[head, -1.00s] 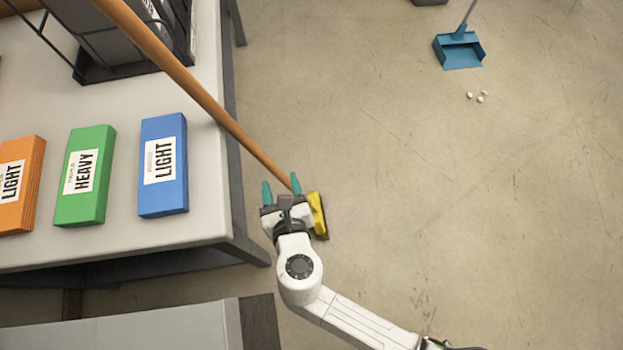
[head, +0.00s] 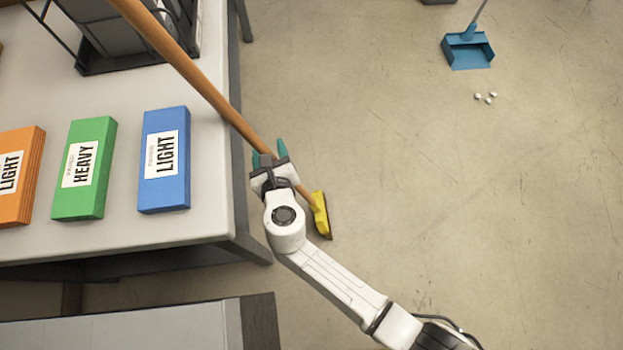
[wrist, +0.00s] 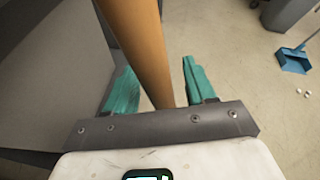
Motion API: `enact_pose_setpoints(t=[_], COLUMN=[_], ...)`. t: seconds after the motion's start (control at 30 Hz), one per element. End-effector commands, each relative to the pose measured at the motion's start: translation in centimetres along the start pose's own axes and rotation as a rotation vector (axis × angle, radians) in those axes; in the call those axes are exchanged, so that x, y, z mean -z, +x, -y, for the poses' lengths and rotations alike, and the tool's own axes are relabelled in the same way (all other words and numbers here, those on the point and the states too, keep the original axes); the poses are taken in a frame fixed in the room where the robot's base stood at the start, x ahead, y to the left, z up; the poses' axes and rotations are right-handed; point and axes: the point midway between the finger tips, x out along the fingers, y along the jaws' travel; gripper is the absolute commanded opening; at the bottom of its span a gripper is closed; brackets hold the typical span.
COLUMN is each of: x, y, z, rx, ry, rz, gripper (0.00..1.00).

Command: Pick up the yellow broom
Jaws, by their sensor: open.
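The yellow broom has a yellow head (head: 320,213) near the floor and a long orange-brown handle (head: 190,70) that slants up to the upper left, against the table's right side. My gripper (head: 269,150) is open at the lower part of the handle, above the head. The broom head is out of the wrist view.
A grey table (head: 120,230) stands at the left with orange (head: 15,165), green (head: 85,165) and blue (head: 165,160) boxes and a dark rack (head: 120,40). A blue dustpan (head: 468,48) and small white bits (head: 485,97) lie at the upper right. The floor on the right is mostly clear.

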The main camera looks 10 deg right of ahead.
Motion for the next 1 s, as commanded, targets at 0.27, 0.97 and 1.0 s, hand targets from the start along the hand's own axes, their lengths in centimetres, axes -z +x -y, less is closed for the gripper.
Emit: enact_pose_setpoints(t=[0.27,0.97,1.0], x=[-0.02,-0.18,-0.18], y=[0.53,0.49,0.49], z=[0.03,0.01,0.01], rx=[0.000,0.000,0.000], ry=[0.001,-0.001,-0.001], rz=[0.000,0.003,0.003], gripper=[0.55,0.00,0.00])
